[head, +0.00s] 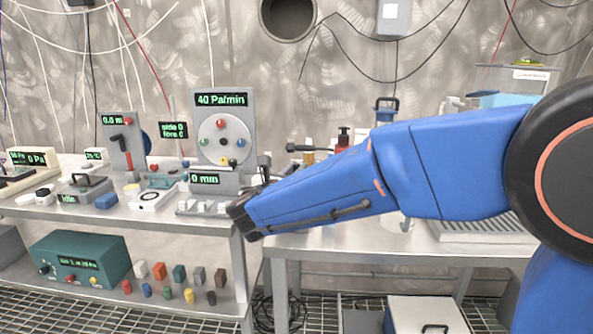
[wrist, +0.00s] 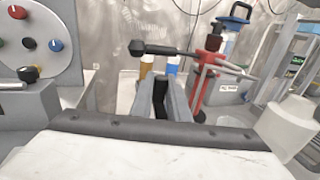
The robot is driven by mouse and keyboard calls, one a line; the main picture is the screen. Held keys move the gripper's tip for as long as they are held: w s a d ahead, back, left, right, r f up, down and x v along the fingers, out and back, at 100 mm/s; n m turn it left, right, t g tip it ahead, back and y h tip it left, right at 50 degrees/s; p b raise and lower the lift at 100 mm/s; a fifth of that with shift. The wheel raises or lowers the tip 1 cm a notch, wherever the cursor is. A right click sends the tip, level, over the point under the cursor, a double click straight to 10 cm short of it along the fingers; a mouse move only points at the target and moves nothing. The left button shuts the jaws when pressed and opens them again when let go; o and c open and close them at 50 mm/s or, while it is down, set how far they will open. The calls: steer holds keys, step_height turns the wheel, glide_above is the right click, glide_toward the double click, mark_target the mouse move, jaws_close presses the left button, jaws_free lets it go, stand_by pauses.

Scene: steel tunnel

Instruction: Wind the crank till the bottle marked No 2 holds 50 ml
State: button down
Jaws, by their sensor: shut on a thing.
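In the wrist view my gripper (wrist: 162,98) points away from me with its two grey fingers close together. They are shut on a dark upright piece, which looks like the crank's grip; its join to the crank is not clear. Beyond the fingers a black bar with a knobbed end (wrist: 150,48) runs to a red and black device (wrist: 208,62). An amber bottle (wrist: 146,68) and a blue one (wrist: 172,66) stand behind the fingers. A whitish bottle (wrist: 288,128) is at the right. I can read no "No 2" mark or fill level.
Left of my arm stands a dial panel (head: 222,128) reading 40 Pa/min, with a 0 mm display (head: 205,179) below. Several small instruments crowd the left bench (head: 185,222). A blue-handled device (head: 385,108) and a clear tank (head: 525,83) stand at the back.

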steer(key=shift+h, duration=0.3)
steer(key=m+g+h, duration=0.1)
steer(key=m+h, duration=0.1)
steer(key=h, duration=0.1)
steer(key=shift+s+d+m+g, duration=0.1)
steer(key=shift+d+m+g, duration=0.3)
steer(key=shift+s+d+m+g+h, duration=0.15)
steer(key=shift+d+m+g+h, duration=0.15)
steer(key=shift+m+g+h, duration=0.65)
steer(key=shift+s+d+m+g+h, duration=0.25)
steer(key=shift+m+g+h, duration=0.35)
steer(key=shift+h, duration=0.65)
steer(key=shift+d, duration=0.1)
steer(key=c, duration=1.7)
jaws_free()
steer(key=shift+t, duration=0.25)
